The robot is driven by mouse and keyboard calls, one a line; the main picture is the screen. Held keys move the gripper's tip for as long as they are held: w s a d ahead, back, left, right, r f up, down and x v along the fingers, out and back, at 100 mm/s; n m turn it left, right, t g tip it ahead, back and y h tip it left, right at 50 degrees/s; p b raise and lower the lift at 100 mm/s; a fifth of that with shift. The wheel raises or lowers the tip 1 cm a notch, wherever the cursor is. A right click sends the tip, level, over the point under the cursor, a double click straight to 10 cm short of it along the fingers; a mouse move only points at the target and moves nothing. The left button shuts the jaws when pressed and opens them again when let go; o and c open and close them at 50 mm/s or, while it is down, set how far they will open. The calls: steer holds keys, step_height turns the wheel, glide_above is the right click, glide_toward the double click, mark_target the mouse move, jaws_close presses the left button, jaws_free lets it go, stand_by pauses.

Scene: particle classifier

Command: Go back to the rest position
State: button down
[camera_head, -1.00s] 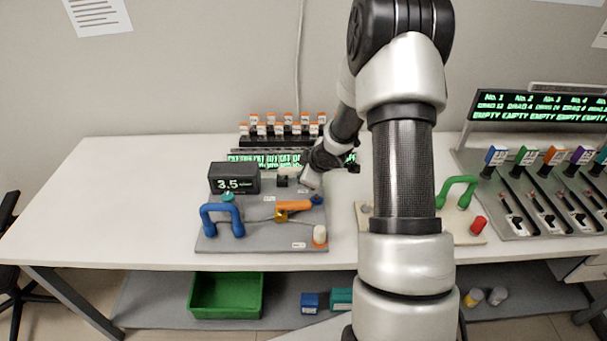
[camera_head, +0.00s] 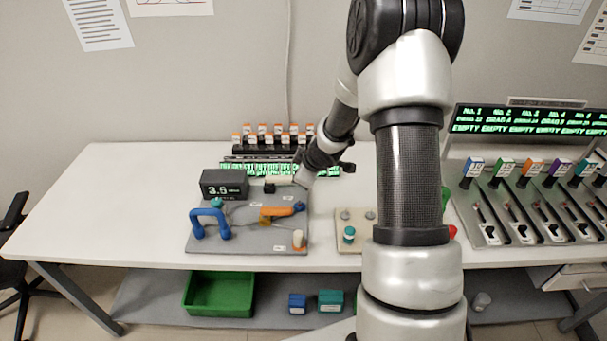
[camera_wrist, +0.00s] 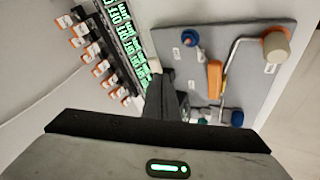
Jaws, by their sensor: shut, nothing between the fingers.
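My gripper (camera_head: 302,182) is shut and empty, above the back right corner of the grey board (camera_head: 200,243) on the bench. The board carries a blue handle (camera_head: 211,223), an orange lever (camera_head: 277,211), a white knob (camera_head: 298,239) and a black display (camera_head: 224,184) reading 3.5. In the wrist view my gripper's dark fingers (camera_wrist: 166,97) point toward the board (camera_wrist: 268,87), apart from the orange lever (camera_wrist: 214,79). My arm comes down from the upper right and hides part of the bench.
A rack of orange-capped items (camera_head: 273,134) and a green-lit panel (camera_head: 235,168) stand behind the board. A beige board (camera_head: 345,216) is partly hidden by my arm. Several slotted lanes (camera_head: 520,215) are at right. A green bin (camera_head: 219,294) sits on the lower shelf. The bench's left is clear.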

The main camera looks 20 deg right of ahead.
steer(key=shift+r, duration=0.1)
stand_by(0.4)
steer(key=s+r+m+h, duration=0.1)
steer(key=s+r+m, duration=0.15)
steer(key=r, duration=0.45)
steer(key=s+d+r+m+h, duration=0.1)
steer(key=s+r, duration=0.3)
steer(key=r, duration=0.2)
steer(key=s+r+m+h, duration=0.1)
steer(key=s+r+m, duration=0.1)
steer(key=s+r, duration=0.35)
steer(key=s+a+r+m+g+y, duration=0.1)
steer(key=s+a+r, duration=0.3)
steer(key=s, duration=0.6)
steer(key=s+a+r+m+y, duration=0.1)
steer(key=s+a+r+m, duration=0.3)
steer(key=s, duration=0.7)
steer(key=shift+s+r+g+p, duration=0.3)
steer(key=shift+r+g+p, duration=0.1)
steer(key=shift+r, duration=0.1)
